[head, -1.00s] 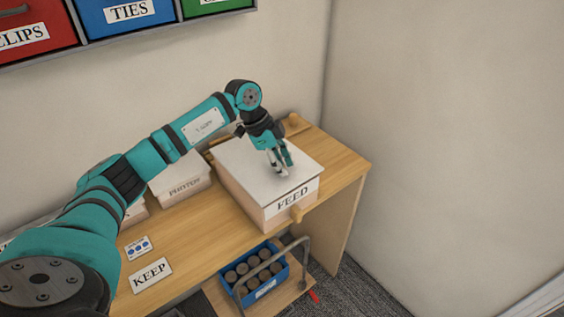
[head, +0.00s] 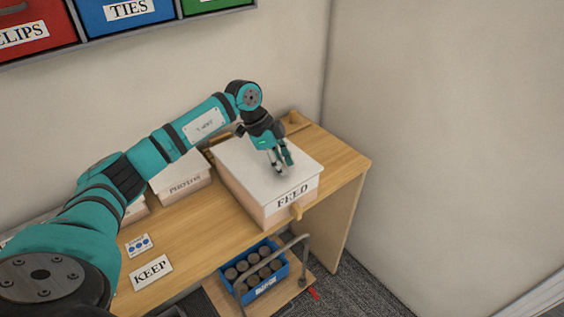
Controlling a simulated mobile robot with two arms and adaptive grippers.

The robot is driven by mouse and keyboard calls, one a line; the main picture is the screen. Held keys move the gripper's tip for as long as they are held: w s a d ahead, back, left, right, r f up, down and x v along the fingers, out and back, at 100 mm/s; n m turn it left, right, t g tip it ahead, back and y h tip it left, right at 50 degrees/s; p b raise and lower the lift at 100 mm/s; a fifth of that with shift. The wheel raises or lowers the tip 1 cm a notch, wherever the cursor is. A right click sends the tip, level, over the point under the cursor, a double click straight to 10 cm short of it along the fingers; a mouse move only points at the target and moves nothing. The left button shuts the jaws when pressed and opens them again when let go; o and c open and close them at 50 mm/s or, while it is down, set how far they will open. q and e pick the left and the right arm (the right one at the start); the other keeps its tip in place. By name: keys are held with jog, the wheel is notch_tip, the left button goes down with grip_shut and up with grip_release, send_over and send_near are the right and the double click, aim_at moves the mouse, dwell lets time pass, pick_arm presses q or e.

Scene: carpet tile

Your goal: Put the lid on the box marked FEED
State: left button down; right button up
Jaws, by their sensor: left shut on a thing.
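The box marked FEED (head: 271,212) stands on the right part of the wooden desk, its label facing front. A flat white lid (head: 245,165) lies over its top and looks about level and lined up with the box edges. I cannot tell whether it is fully seated. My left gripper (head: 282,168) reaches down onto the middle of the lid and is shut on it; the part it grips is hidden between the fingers. My right gripper is not in view.
A lidded box marked PHOTOS (head: 183,188) stands left of the FEED box. A KEEP card (head: 150,273) lies on the desk (head: 190,235). A blue crate of dark round items (head: 278,283) sits below the front edge. Wooden blocks touch the FEED box's front and back.

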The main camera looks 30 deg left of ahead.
pick_arm(q)
jog(key=shift+f, duration=0.25)
dwell(0.4)
jog(key=c, duration=1.1)
grip_release()
jog(key=shift+o, duration=0.2)
